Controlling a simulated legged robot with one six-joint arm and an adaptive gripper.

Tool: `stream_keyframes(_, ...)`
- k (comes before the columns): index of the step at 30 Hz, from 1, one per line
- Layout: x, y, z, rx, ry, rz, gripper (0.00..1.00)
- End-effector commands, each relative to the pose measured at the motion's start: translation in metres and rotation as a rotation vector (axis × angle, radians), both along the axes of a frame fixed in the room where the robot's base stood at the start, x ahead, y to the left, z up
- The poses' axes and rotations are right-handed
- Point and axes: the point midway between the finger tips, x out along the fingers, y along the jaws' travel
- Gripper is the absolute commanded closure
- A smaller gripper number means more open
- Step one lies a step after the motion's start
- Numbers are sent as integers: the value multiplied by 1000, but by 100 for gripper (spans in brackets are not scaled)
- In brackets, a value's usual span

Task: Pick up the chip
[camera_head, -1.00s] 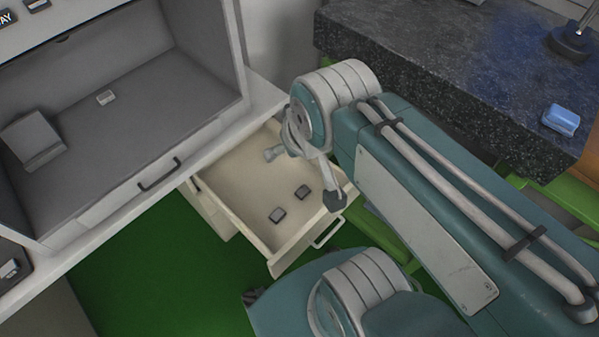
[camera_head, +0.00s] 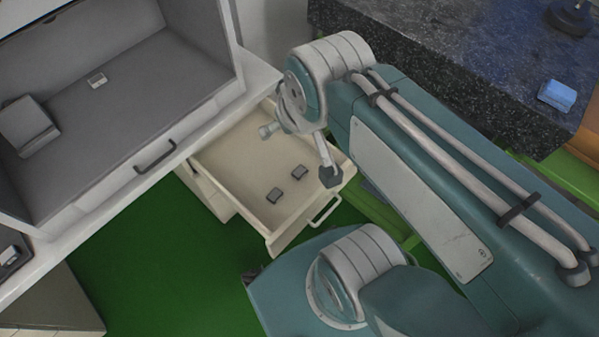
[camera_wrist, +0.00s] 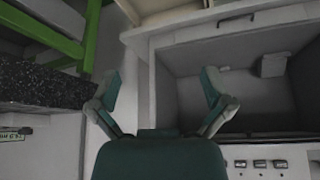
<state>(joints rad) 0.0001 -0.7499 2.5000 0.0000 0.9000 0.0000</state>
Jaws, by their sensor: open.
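A small pale chip-like piece (camera_head: 97,80) lies inside the grey chamber (camera_head: 130,95) and shows in the wrist view (camera_wrist: 224,69). Which one the task means I cannot tell. My gripper (camera_head: 299,153) is open and empty over the drawer's right part in the head view, its fingers spread. In the wrist view my gripper (camera_wrist: 161,88) has nothing between its fingers.
A grey block (camera_head: 28,125) sits in the chamber's left part. The chamber has a handle (camera_head: 155,157) on its front edge. A dark stone counter (camera_head: 420,60) with a blue object (camera_head: 557,95) is at the right. Green floor (camera_head: 150,250) is clear below the drawer.

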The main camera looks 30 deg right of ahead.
Motion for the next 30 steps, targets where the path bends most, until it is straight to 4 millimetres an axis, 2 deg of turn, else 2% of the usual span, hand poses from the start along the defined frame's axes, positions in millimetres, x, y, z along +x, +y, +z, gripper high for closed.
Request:
stream_keyframes(8, 0, 0, 0, 0, 1, 0, 0)
stream_keyframes(11, 8, -1, -3, -5, 14, 4, 0)
stream_keyframes(20, 71, -16, -37, -44, 107, 47, 0)
stream_keyframes(26, 112, -30, -75, -65, 172, 81, 0)
stream_keyframes(30, 138, -41, -108, -76, 217, 106, 0)
